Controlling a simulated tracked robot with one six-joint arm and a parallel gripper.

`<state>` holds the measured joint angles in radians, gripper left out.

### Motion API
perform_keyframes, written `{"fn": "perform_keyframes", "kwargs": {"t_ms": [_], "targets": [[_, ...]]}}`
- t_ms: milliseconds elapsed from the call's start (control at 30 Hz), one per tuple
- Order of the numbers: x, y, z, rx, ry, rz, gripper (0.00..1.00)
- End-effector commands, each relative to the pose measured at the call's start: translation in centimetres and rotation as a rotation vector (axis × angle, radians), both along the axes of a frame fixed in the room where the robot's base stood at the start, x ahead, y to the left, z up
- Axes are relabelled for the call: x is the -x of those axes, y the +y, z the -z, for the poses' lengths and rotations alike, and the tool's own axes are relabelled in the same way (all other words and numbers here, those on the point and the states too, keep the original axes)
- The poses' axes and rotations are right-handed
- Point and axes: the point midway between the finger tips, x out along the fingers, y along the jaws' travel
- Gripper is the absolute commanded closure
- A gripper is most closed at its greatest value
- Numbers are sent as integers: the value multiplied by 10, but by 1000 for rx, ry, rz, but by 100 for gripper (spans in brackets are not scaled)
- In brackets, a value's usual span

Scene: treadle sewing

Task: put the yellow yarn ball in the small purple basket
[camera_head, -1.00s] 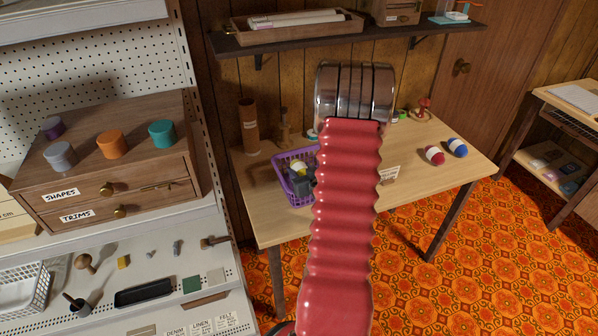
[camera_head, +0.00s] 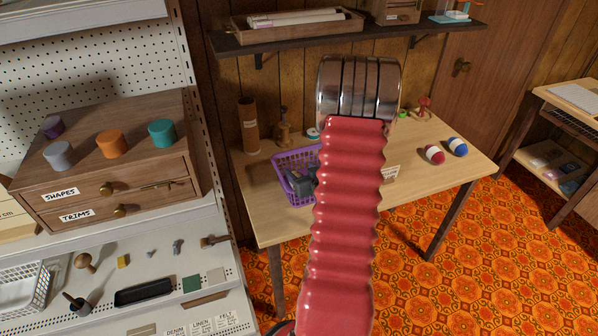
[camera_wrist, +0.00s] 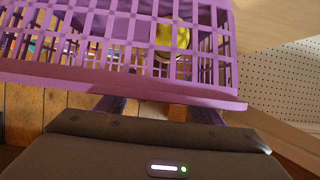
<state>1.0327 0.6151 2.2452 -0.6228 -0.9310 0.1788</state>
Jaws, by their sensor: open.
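The small purple basket (camera_head: 283,163) stands on the wooden table, partly behind my red arm in the head view. Its lattice wall and rim (camera_wrist: 130,86) fill the top of the wrist view. The yellow yarn ball (camera_wrist: 173,37) shows through the lattice and appears to be inside the basket, low down. In the head view it is hidden. My dark gripper (camera_head: 300,183) is open and reaches down into the basket.
A red-and-white ball (camera_head: 434,154) and a blue-and-white ball (camera_head: 457,147) lie on the table's right side. A brown cylinder (camera_head: 249,125) stands at the back left. A shelf (camera_head: 300,45) hangs above. A drawer unit (camera_head: 110,165) stands at left.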

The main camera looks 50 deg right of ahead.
Motion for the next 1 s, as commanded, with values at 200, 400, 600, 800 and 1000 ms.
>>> {"fn": "perform_keyframes", "kwargs": {"t_ms": [200, 400, 600, 800, 1000], "targets": [[29, 14, -17, 5, -5, 2, 40], [54, 27, -30, 7, -8, 2, 40], [75, 39, -41, 8, -8, 2, 40], [85, 45, -45, 7, -8, 1, 40], [86, 46, -46, 7, -8, 0, 40]]}}
